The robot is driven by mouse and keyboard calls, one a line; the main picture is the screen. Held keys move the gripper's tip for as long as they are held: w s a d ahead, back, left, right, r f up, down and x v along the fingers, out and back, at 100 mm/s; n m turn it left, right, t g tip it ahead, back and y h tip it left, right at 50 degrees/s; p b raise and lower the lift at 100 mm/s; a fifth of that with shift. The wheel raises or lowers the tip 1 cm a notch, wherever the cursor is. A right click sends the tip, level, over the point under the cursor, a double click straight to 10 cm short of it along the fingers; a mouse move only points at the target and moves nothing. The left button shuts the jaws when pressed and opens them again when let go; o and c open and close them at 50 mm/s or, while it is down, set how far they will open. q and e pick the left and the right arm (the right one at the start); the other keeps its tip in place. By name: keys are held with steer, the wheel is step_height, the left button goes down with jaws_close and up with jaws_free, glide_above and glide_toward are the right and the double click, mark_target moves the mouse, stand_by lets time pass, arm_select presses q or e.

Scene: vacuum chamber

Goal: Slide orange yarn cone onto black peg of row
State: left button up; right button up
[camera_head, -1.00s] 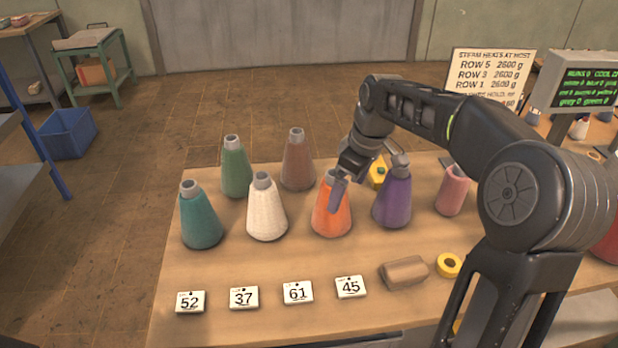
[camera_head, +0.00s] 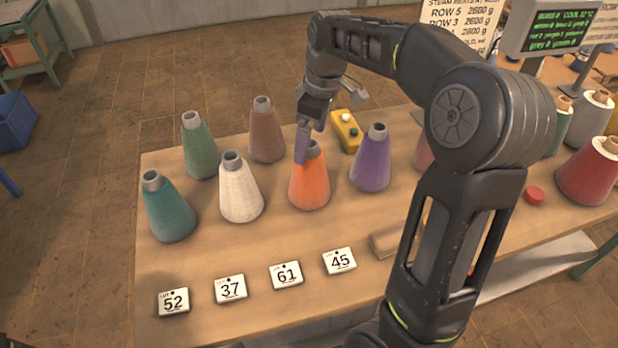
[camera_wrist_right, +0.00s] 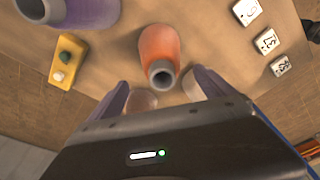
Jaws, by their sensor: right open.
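The orange yarn cone (camera_head: 309,188) stands upright on the wooden table, in the front part of the group of cones. In the right wrist view, the orange cone (camera_wrist_right: 160,48) shows its open grey top, lying between and ahead of the two fingers. My right gripper (camera_head: 304,143) is open at the orange cone's top; one finger overlaps the tip in the head view. Its two purple fingers (camera_wrist_right: 165,92) are spread apart, with nothing held. I cannot tell whether a finger touches the cone. My left gripper is not in view. No black peg can be made out.
A white cone (camera_head: 239,195) and a purple cone (camera_head: 371,165) flank the orange one. Teal (camera_head: 168,213), green (camera_head: 198,152) and brown (camera_head: 266,137) cones stand nearby. A yellow button box (camera_head: 345,131) lies behind. Number cards (camera_head: 285,274) line the front. My right arm hides part of the table.

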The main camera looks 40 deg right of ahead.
mark_target(309, 172)
steer(key=shift+f, duration=0.15)
steer(key=f, duration=0.3)
steer(key=f+p, duration=0.1)
steer(key=f, duration=0.1)
steer(key=shift+w+a, duration=0.2)
steer(key=shift+a, duration=0.15)
steer(key=shift+c, duration=0.4)
jaws_close()
stand_by(0.9)
